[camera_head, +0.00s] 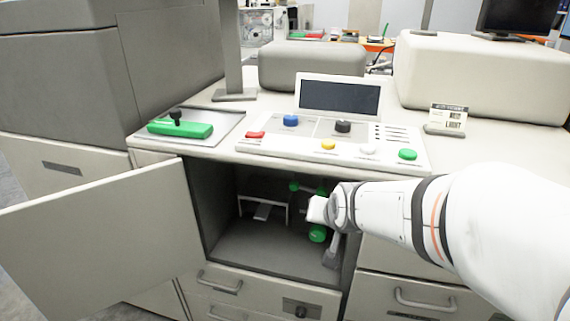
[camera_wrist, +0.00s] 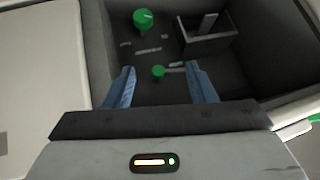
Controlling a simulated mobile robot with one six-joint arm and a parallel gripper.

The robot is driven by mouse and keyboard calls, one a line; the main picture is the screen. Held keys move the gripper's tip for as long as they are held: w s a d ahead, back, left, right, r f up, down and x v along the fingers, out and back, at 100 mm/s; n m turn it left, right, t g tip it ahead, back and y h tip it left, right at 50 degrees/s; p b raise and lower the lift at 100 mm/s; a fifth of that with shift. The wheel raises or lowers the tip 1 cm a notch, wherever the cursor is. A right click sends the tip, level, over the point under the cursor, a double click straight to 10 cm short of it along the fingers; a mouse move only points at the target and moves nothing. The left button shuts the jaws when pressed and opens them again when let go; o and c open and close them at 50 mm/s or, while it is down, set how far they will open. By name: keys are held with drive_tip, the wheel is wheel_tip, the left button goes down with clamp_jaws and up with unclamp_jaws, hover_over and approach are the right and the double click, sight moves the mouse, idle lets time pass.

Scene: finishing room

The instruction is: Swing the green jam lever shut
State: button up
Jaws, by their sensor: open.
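My gripper (camera_wrist: 160,70) is open, with its two blue fingers apart and pointing into an open cabinet. In the wrist view a small green knob (camera_wrist: 158,72) shows between the fingertips, with no visible contact. A larger green knob (camera_wrist: 143,20) is farther up in that view. In the head view, green parts show inside the cabinet, among them a green knob (camera_head: 318,235) beside my gripper, which partly hides them. I cannot tell which green part is the jam lever's handle, or how far the lever is swung.
The cabinet door (camera_head: 105,240) stands open to the left. A grey bracket (camera_head: 262,210) is inside the cabinet. Above are a control panel (camera_head: 335,150) with coloured buttons and a green handle (camera_head: 180,129) on a plate. Drawers with handles (camera_head: 220,283) lie below the opening.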

sight(295, 187)
drive_tip(key=w+a+f+m+t+b, duration=0.3)
drive_tip(key=w+f+m+t+b, duration=0.15)
drive_tip(key=w+t+b, duration=0.35)
drive_tip(key=w+a+f+m+t+b, duration=0.25)
drive_tip(key=w+f+t+b, duration=0.2)
drive_tip(key=w, duration=0.55)
drive_tip(key=shift+h, duration=0.4)
drive_tip(key=shift+f+x, duration=0.15)
drive_tip(key=shift+x, duration=1.65)
drive_tip(key=shift+f+x, duration=0.1)
drive_tip(key=shift+x, duration=1.7)
drive_tip(key=shift+d, duration=0.15)
drive_tip(key=shift+c, duration=0.4)
clamp_jaws()
